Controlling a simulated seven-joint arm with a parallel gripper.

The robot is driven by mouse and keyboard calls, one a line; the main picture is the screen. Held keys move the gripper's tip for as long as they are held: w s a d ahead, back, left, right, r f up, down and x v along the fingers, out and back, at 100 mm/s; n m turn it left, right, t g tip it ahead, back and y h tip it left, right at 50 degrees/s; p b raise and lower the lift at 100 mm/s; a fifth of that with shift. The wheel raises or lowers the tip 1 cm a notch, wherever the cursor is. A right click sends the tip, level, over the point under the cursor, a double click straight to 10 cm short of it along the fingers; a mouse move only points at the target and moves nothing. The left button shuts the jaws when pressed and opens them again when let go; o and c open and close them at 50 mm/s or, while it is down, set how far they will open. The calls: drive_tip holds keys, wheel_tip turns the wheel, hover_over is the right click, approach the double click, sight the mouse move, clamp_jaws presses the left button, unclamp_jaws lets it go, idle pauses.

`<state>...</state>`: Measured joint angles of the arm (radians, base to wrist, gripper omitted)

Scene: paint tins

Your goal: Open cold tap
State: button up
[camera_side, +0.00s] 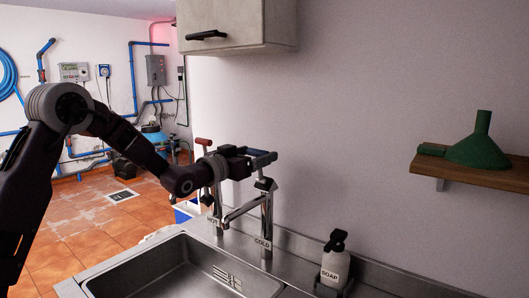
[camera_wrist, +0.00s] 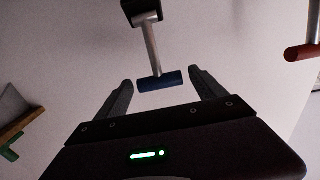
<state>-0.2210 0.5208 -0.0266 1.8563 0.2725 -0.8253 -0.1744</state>
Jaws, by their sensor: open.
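The cold tap (camera_side: 266,222) is a chrome post marked COLD at the sink's back edge, with a black block on top. Its lever, a metal stem (camera_wrist: 152,48) ending in a blue bar handle (camera_wrist: 160,80), runs from that block. My gripper (camera_side: 263,157) is level, reaching right above the cold tap's post. In the wrist view my gripper (camera_wrist: 162,78) is open, with the blue bar between its fingertips and small gaps on both sides. In the side view the fingers partly cover the blue bar, so contact is hard to tell.
The hot tap's red handle (camera_side: 204,142) stands to the left; it also shows at the wrist view's right edge (camera_wrist: 301,52). A spout (camera_side: 240,209) joins the posts. A soap bottle (camera_side: 335,262) sits right of the sink (camera_side: 120,272). A shelf (camera_side: 470,172) with a green funnel is farther right.

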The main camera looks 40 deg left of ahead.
drive_tip(key=w, duration=0.4)
drive_tip(key=shift+w, duration=0.3)
clamp_jaws()
